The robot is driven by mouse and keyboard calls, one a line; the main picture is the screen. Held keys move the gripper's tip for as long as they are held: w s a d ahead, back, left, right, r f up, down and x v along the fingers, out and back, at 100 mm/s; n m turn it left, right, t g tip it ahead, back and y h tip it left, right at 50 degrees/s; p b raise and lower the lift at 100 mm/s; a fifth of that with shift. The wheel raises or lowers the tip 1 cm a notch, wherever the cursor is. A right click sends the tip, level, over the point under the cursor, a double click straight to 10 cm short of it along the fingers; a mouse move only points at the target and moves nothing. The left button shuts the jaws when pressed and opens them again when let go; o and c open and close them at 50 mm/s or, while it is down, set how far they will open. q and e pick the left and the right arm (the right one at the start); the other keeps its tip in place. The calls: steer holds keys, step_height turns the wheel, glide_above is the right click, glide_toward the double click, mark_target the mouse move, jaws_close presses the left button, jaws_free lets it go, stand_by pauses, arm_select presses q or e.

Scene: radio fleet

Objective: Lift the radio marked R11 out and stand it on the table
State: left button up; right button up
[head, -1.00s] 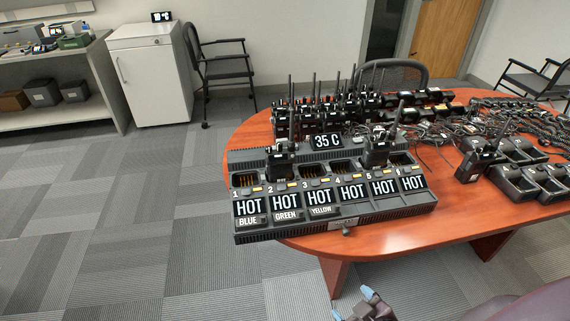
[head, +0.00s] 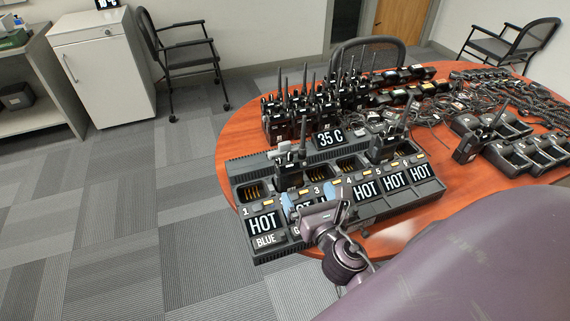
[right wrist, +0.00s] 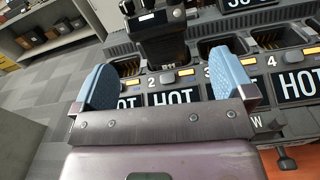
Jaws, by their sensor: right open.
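A black six-slot charger (head: 283,246) stands at the table's near edge, with HOT signs on its front. One radio (head: 290,174) stands in slot 2 and another (head: 384,147) in slot 5. My right gripper (head: 316,199) is open and empty over the charger's front, near slots 2 and 3, covering some signs. In the right wrist view, the slot 2 radio (right wrist: 163,38) stands just beyond and between the blue fingertips (right wrist: 165,82), apart from them. My left gripper is not in view.
A 35 C display (head: 330,138) stands behind the charger, near a cluster of upright radios (head: 300,115). Cables and more chargers (head: 535,150) fill the table's right side. A lone radio (head: 466,149) stands there. Bare wood (head: 235,135) shows at the left edge.

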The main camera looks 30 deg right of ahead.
mark_target(289, 162)
steer(key=shift+n, duration=0.5)
steer(key=x, duration=0.6)
steer(key=shift+w+a+r+p, duration=0.1)
steer(key=shift+r+p, duration=0.25)
steer(key=shift+x, duration=2.7)
steer(key=shift+a+f, duration=0.15)
steer(key=shift+f, duration=0.05)
steer(key=shift+c, duration=0.2)
steer(key=c, duration=0.7)
steer(key=shift+r, duration=0.15)
steer(key=shift+c, duration=1.2)
